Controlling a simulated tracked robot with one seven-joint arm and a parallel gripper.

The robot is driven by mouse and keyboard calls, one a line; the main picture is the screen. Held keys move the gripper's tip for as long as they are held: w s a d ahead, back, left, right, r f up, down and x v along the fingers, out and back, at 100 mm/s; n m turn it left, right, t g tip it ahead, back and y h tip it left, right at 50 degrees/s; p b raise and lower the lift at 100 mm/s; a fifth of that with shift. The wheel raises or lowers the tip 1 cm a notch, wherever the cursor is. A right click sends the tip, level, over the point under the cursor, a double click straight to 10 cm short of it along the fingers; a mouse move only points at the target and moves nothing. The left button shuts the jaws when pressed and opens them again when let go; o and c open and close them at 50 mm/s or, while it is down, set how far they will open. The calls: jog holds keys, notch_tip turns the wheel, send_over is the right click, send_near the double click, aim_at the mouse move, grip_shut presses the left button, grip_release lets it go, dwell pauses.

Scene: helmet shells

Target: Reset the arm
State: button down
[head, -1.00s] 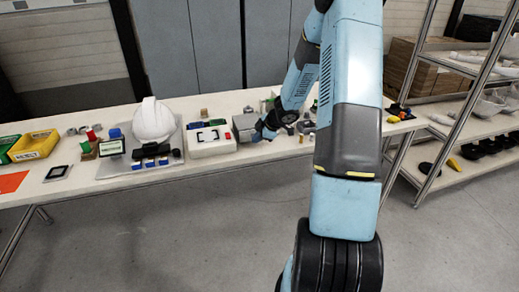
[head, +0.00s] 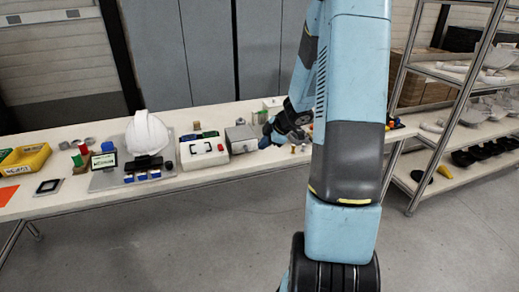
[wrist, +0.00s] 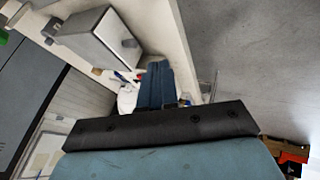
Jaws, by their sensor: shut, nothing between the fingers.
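My arm rises at the right of the head view and bends over the long white table (head: 70,202). The grey box also shows in the wrist view (wrist: 98,42), beside and apart from the fingers. Whether the fingertips touch the table cannot be told.
A white helmet (head: 147,134) stands on a grey plate, with a white box (head: 203,153) to its right. A yellow bin (head: 24,159) is at the far left. A metal rack (head: 446,110) with pale shells stands at the right. The grey floor in front is clear.

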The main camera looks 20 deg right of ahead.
jog(key=shift+s+d+r, duration=0.15)
jog(key=shift+s+r, duration=0.15)
jog(key=shift+r, duration=0.15)
notch_tip(320, 180, up, 12)
jog(key=w+f+m+t+h, duration=0.1)
jog(key=m+t+h, duration=0.2)
jog(key=m+h, duration=0.1)
jog(key=s+a+r+m+h, duration=0.1)
jog(key=s+r+m+h, duration=0.5)
jog(key=r, duration=0.5)
jog(key=s+a+m+g+y, duration=0.1)
jog(key=s+a, duration=0.3)
jog(key=s, duration=0.4)
jog(key=s+a+r+m+g+y, duration=0.1)
jog(key=s+a+m+y, duration=0.1)
jog(key=s+a, duration=0.3)
jog(key=s+a+r+m+g+y, duration=0.1)
jog(key=s+a+m+y, duration=0.1)
jog(key=s, duration=1)
jog(key=a+y, duration=0.1)
jog(key=a, duration=0.1)
jog(key=shift+a+r+g, duration=0.15)
jog(key=shift+a+g, duration=0.15)
